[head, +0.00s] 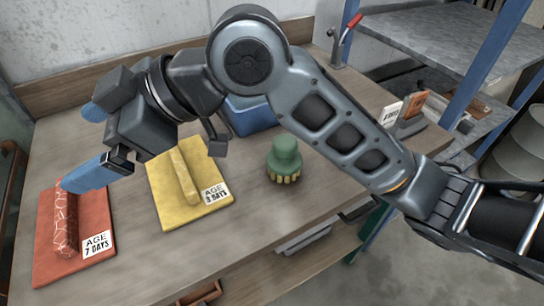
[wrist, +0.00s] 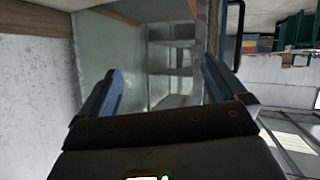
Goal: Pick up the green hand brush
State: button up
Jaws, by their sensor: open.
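The green hand brush (head: 284,158) stands upright on the workbench in the head view, bristles down, with a rounded green knob on top. My gripper (head: 82,148) is at the left of the head view, raised over the bench, its two blue fingers spread apart with nothing between them. It is well to the left of the brush. In the wrist view my gripper (wrist: 160,92) is open and empty, facing away toward shelving. The brush is not visible in the wrist view.
A red board (head: 45,265) with a red roll and a yellow board (head: 160,215) with a yellow bar lie left of the brush. A blue container (head: 250,118) stands behind it, partly hidden by my arm. Small labelled items (head: 405,112) stand at the right. Bench around the brush's front is clear.

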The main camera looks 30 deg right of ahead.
jog(key=d+f+n+g+h, duration=0.25)
jog(key=d+f+h, duration=0.4)
jog(key=d, duration=0.55)
jog(key=g+h, duration=0.2)
jog(key=h, duration=0.3)
send_over(284, 155)
jog(key=w+d, duration=0.1)
jog(key=shift+w+d+f, duration=0.1)
jog(key=shift+w+f, duration=0.05)
jog(key=shift+f, duration=0.6)
jog(key=shift+d+f, duration=0.15)
jog(key=shift+f, duration=0.05)
jog(key=f, duration=0.7)
jog(key=shift+w+f+p, duration=0.15)
jog(key=shift+w+p, duration=0.15)
jog(key=shift+p, duration=0.1)
jog(key=shift+c, duration=0.3)
jog(key=c, duration=1.1)
